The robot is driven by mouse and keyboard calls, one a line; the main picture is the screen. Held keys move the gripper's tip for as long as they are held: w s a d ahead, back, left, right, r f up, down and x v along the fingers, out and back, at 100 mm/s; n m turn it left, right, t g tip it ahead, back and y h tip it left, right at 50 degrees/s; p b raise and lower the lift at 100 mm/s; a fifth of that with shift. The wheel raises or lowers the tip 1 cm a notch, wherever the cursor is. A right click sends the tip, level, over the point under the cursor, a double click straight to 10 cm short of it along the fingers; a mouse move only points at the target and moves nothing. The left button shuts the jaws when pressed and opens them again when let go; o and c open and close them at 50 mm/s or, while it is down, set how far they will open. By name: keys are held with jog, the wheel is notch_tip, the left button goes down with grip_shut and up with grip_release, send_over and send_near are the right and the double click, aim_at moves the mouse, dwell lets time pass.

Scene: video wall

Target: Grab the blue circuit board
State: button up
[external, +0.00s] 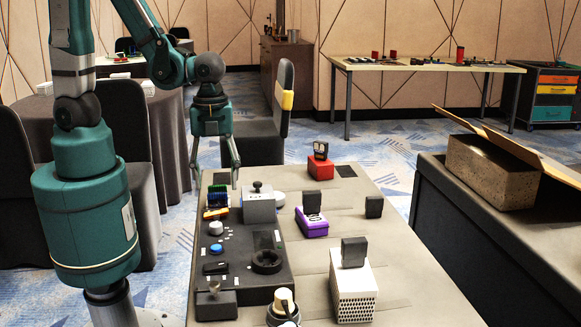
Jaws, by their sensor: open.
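A small blue board-like piece (217,190) with green and yellow parts lies at the far left of the near table, beside a grey joystick box. It is small in the view, so its details are hard to tell. My gripper (214,178) hangs above this far left corner, pointing down, with its two fingers spread wide and nothing between them. The fingertips look just above or around the height of the board; the exact gap is hard to tell.
The grey joystick box (259,205) stands right of the board. A control panel (243,258) with knobs lies nearer. A red block (321,169), a purple block (311,221) and a white perforated box (352,290) stand to the right. The table's right side has bare patches.

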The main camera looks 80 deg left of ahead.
aim_at(217, 193)
jog(key=shift+f, duration=0.1)
jog(key=shift+a+f+b, duration=0.1)
jog(key=shift+f+b, duration=1.05)
jog(key=shift+f, duration=1.35)
jog(key=c, duration=0.9)
